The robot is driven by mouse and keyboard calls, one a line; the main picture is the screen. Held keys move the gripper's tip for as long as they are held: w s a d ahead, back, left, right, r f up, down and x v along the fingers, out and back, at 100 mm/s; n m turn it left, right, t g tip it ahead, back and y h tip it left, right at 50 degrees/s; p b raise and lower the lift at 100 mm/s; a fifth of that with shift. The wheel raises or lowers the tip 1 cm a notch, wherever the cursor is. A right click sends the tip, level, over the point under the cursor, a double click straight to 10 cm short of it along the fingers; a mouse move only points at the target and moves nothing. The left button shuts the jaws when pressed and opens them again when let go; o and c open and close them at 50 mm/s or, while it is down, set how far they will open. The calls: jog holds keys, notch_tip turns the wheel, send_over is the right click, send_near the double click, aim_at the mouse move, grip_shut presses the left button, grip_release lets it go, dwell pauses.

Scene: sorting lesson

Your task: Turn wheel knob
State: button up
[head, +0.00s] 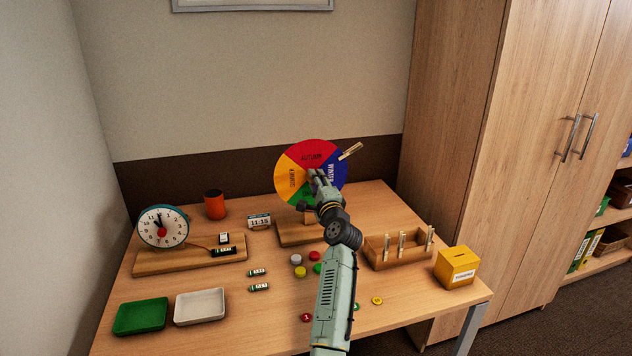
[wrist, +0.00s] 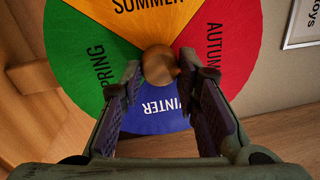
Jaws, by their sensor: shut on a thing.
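The season wheel (head: 305,155) stands upright on a wooden stand (head: 290,234). In the head view red AUTUMN is at the top, orange-yellow SUMMER at left, blue WINTER at right and green SPRING at the bottom. A wooden clothespin (head: 350,151) is on the rim at the upper right, near where red meets blue. My gripper (head: 318,175) is at the wheel's centre. In the wrist view the round wooden knob (wrist: 159,65) sits between the two fingertips (wrist: 161,70), and my gripper is shut on it. The head view hides the knob behind my gripper.
Green (head: 141,316) and white (head: 200,306) trays lie in front. A wooden rack with clothespins (head: 392,262) and a yellow box (head: 456,267) are at right. Small coloured tokens lie near my arm.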

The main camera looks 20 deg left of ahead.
jog(key=o, duration=1.2)
jog(key=v, duration=1.2)
